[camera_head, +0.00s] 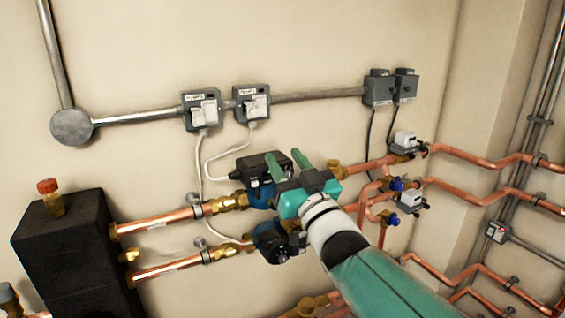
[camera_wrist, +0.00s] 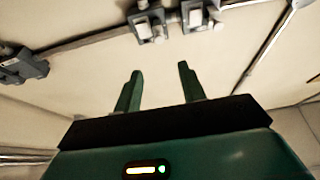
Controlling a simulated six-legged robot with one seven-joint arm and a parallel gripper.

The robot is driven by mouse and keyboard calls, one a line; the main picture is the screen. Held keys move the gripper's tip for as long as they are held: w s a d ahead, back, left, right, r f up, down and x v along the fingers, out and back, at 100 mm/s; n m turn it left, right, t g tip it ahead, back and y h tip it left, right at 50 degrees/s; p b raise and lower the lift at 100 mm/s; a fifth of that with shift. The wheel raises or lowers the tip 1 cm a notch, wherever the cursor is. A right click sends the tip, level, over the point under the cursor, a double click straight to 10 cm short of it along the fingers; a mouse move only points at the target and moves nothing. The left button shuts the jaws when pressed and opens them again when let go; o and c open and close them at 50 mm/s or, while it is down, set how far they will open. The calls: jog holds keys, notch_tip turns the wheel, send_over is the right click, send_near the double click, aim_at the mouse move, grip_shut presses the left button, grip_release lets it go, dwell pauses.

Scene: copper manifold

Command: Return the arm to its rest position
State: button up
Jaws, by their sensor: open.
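My gripper (camera_head: 288,162) is green and sits in the middle of the head view, in front of the upper black pump (camera_head: 258,166). My white and green arm reaches up to it from the lower right. In the wrist view my two green fingers (camera_wrist: 159,80) stand well apart with only bare wall between them, so the gripper is open and empty. From these views I cannot tell how far the fingertips are from the pump or the wall. The lower black pump (camera_head: 278,243) shows left of my wrist.
Copper pipes (camera_head: 160,219) run along the wall on both sides of my arm. Two switched sockets (camera_head: 201,110) with white plugs and cables hang above. A black block (camera_head: 65,250) stands at the left. Grey boxes (camera_head: 378,90) and valves (camera_head: 398,184) are at the right.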

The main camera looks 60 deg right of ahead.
dwell(0.5)
jog(key=w+a+f+n+g+y, duration=0.2)
jog(key=w+a+f+g+y, duration=0.4)
jog(key=w+a+f, duration=0.7)
jog(key=s+a+f+n+g+y, duration=0.2)
jog(key=s+a+f+g, duration=0.1)
jog(key=a, duration=0.7)
jog(key=s+a+f+n+g+y, duration=0.2)
jog(key=s+a+f+g+y, duration=0.1)
jog(key=a, duration=0.7)
jog(key=shift+s+f+g+y, duration=0.3)
jog(key=shift+s+f+g, duration=0.4)
jog(key=shift+s+g, duration=0.1)
